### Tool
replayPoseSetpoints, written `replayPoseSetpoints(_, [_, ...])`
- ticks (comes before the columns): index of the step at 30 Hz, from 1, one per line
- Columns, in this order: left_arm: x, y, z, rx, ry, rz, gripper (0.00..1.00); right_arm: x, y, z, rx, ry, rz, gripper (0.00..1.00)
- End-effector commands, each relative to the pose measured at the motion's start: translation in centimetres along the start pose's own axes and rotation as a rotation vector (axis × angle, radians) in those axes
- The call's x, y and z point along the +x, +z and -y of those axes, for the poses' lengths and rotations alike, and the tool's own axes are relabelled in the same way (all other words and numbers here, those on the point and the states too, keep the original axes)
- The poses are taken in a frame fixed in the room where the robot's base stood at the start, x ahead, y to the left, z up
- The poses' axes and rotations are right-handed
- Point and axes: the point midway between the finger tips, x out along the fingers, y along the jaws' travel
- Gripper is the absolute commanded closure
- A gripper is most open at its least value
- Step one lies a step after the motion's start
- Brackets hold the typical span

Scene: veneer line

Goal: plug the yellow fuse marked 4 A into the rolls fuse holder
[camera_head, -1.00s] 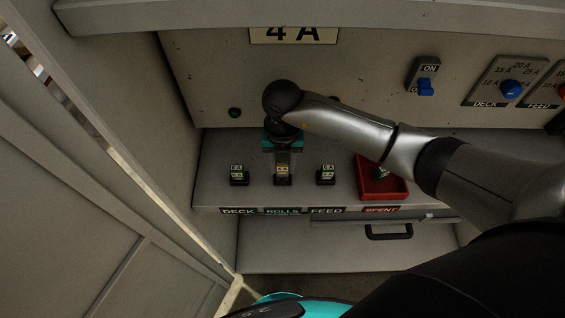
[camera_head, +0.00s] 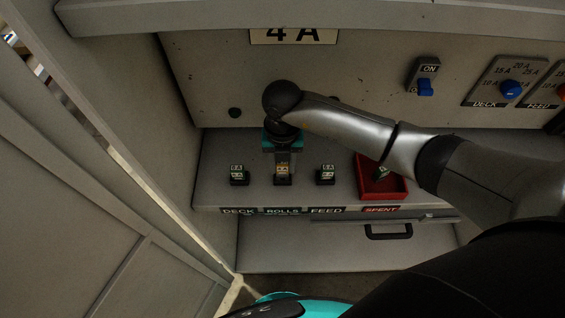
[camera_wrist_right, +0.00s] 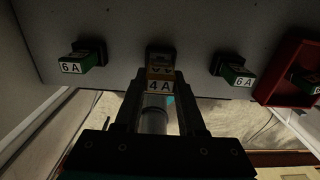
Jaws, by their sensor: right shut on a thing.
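The yellow fuse marked 4 A (camera_head: 282,169) is at the rolls fuse holder (camera_head: 282,182), above the ROLLS label. In the right wrist view the fuse (camera_wrist_right: 160,85) shows its 4 A label between my fingertips, with the dark holder (camera_wrist_right: 160,52) right at its far end. Whether it is fully seated I cannot tell. My right gripper (camera_head: 283,160) is shut on the fuse, pointing down at the holder; it also shows in the right wrist view (camera_wrist_right: 160,92). My left gripper is not in view.
Green 6 A fuses sit in the deck holder (camera_head: 239,176) and the feed holder (camera_head: 326,175), either side. A red SPENT tray (camera_head: 398,193) with a green fuse (camera_head: 381,174) is at right. An ON switch (camera_head: 425,86) and blue knob (camera_head: 511,90) are on the back panel.

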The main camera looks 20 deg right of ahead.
Motion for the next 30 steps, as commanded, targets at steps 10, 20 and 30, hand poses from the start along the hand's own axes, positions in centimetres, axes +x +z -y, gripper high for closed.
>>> replayPoseSetpoints(10, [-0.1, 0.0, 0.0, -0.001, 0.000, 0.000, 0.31, 0.0, 0.0, 0.0, 0.000, 0.000, 0.001, 1.00])
replayPoseSetpoints(20, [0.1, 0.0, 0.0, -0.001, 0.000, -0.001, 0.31, 0.2, 0.0, 0.0, 0.000, 0.000, 0.000, 1.00])
replayPoseSetpoints(30, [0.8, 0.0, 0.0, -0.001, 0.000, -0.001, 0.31, 1.1, 0.0, 0.0, 0.000, 0.000, 0.000, 1.00])
